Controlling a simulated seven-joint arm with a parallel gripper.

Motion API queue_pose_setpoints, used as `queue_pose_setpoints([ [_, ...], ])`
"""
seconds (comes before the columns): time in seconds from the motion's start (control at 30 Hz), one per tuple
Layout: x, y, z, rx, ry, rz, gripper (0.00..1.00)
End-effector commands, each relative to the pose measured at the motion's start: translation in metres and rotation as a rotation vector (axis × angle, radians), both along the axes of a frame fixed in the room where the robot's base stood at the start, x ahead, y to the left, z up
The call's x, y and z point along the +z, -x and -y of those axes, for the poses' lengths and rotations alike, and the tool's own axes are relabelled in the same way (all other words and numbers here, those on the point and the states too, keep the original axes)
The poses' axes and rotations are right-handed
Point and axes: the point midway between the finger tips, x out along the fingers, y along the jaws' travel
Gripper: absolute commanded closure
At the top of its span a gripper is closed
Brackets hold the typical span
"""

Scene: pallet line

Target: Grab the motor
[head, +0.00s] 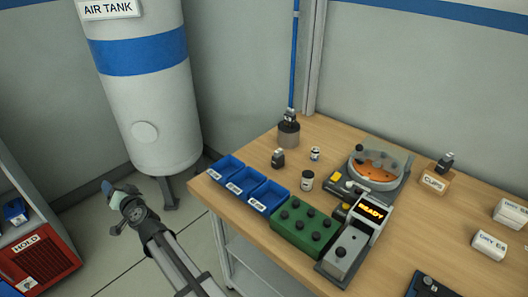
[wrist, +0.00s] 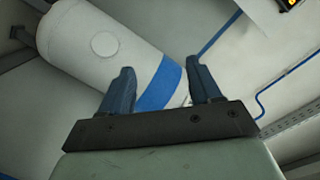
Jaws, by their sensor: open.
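My gripper (head: 122,198) is open and empty, held out over the floor left of the workbench. In the wrist view its two dark blue fingers (wrist: 161,70) stand apart with nothing between them. No item is clearly readable as the motor. Small dark pieces that could be it are a black one (head: 278,158) standing on the bench, one on a round grey stand (head: 289,135) at the back, and one on the wooden CLIPS block (head: 433,184). My gripper is well away from all of these. None of them shows in the wrist view.
The workbench (head: 235,203) holds blue bins (head: 222,168), a green block (head: 300,228) with black knobs, a READY device (head: 350,250), a clear-covered round dish (head: 373,167) and small jars (head: 307,181). A large air tank (head: 150,100) stands behind my gripper. A red HOLD bin (head: 40,262) is at left.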

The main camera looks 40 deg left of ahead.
Motion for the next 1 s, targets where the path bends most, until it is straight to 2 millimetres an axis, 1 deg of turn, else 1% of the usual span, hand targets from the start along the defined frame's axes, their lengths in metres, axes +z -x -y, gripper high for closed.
queue_pose_setpoints([
  [0.03,0.025,-0.005,-0.003,0.020,-0.015,0.019,0.37],
  [0.1,0.053,-0.012,-0.004,0.052,-0.025,0.065,0.37],
  [0.17,0.075,-0.021,-0.003,0.077,-0.027,0.125,0.37],
  [0.2,0.090,-0.029,-0.002,0.092,-0.026,0.184,0.37],
  [0.23,0.100,-0.037,0.000,0.101,-0.022,0.237,0.37],
  [0.3,0.118,-0.061,0.007,0.121,0.003,0.403,0.37],
  [0.37,0.126,-0.084,0.015,0.133,0.037,0.559,0.37],
  [0.4,0.130,-0.100,0.020,0.138,0.064,0.668,0.37],
  [0.43,0.131,-0.112,0.024,0.142,0.086,0.748,0.37],
  [0.57,0.133,-0.171,0.047,0.162,0.210,1.105,0.37],
  [0.6,0.133,-0.189,0.055,0.172,0.255,1.212,0.37],
  [0.67,0.133,-0.218,0.068,0.189,0.330,1.370,0.37],
  [0.7,0.134,-0.238,0.078,0.202,0.385,1.472,0.37],
  [0.77,0.135,-0.268,0.094,0.227,0.473,1.621,0.37],
  [0.8,0.136,-0.287,0.105,0.249,0.537,1.717,0.37],
  [0.87,0.138,-0.317,0.124,0.287,0.641,1.854,0.37],
  [0.9,0.140,-0.337,0.137,0.316,0.715,1.939,0.37],
  [0.97,0.143,-0.366,0.158,0.370,0.832,2.060,0.37],
  [1.0,0.145,-0.385,0.173,0.412,0.915,2.133,0.37],
])
